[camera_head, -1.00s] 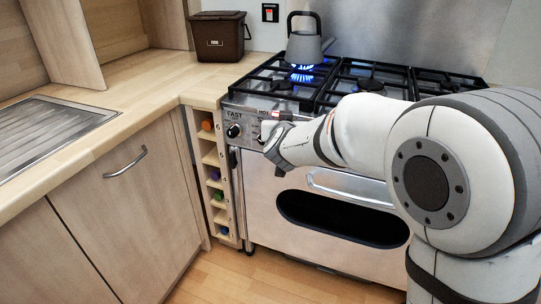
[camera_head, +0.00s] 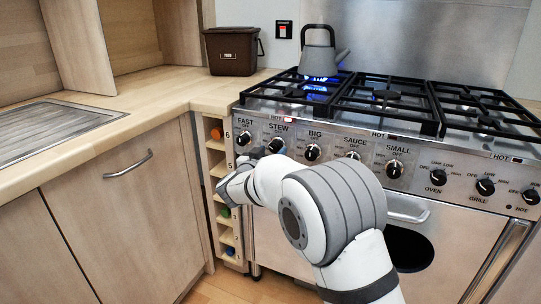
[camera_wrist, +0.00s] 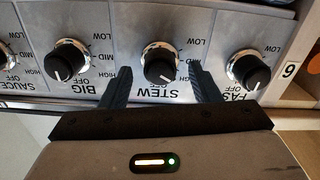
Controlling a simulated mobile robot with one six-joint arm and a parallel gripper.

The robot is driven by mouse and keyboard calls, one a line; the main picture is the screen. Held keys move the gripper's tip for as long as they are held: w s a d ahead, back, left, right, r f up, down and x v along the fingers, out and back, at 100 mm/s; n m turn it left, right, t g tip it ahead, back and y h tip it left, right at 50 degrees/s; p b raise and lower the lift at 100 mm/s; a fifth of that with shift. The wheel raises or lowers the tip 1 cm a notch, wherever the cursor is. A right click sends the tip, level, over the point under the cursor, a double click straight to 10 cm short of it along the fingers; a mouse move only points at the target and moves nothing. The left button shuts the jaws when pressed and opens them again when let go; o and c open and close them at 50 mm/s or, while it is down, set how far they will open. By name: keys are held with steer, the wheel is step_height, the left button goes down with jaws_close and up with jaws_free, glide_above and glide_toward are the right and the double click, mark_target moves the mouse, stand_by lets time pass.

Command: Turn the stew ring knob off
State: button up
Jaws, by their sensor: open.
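The stew knob (camera_wrist: 160,66) is black with a chrome collar and shows in the middle of the wrist view, where the panel appears upside down. Its white mark points down in the picture, toward the STEW label and slightly right; its exact setting is hard to read. My gripper (camera_wrist: 158,80) is open, with one finger on each side of the knob's lower part and gaps between. The fingertips are near the panel; I cannot tell if they touch it. In the head view the stew knob (camera_head: 276,145) shows just right of my gripper (camera_head: 256,156).
The fast knob (camera_wrist: 248,70) and big knob (camera_wrist: 67,62) flank the stew knob closely. A grey kettle (camera_head: 318,58) stands over a lit blue flame (camera_head: 320,79) at the hob's left. A wine rack (camera_head: 215,165) with bottles is left of the cooker.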

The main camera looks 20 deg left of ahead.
steer(key=shift+w, duration=0.4)
steer(key=shift+c, duration=0.6)
steer(key=c, duration=0.9)
steer(key=shift+o, duration=0.2)
steer(key=shift+m, duration=0.3)
steer(key=m, duration=0.5)
steer(key=shift+m, duration=0.3)
steer(key=m+b, duration=0.2)
steer(key=m, duration=0.3)
steer(key=shift+m+b, duration=0.3)
steer(key=shift+b, duration=0.05)
